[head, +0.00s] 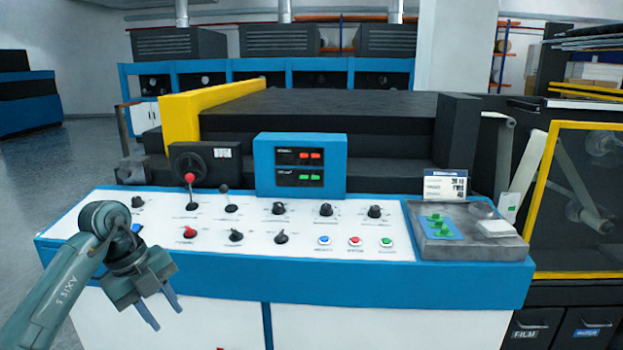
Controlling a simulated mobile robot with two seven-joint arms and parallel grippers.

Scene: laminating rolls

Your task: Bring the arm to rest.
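My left arm comes in from the lower left. Its gripper (163,313) hangs in front of the left end of the control console (400,290), pointing down and to the right. Its two fingers are apart, and nothing shows between them. My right gripper is not in this view.
A blue display box (300,165) stands at the console's back. A grey tray (465,232) with green pieces and a small sign (445,185) sits at the right end. A yellow-framed panel (590,190) stands further right. Open floor (50,180) lies left.

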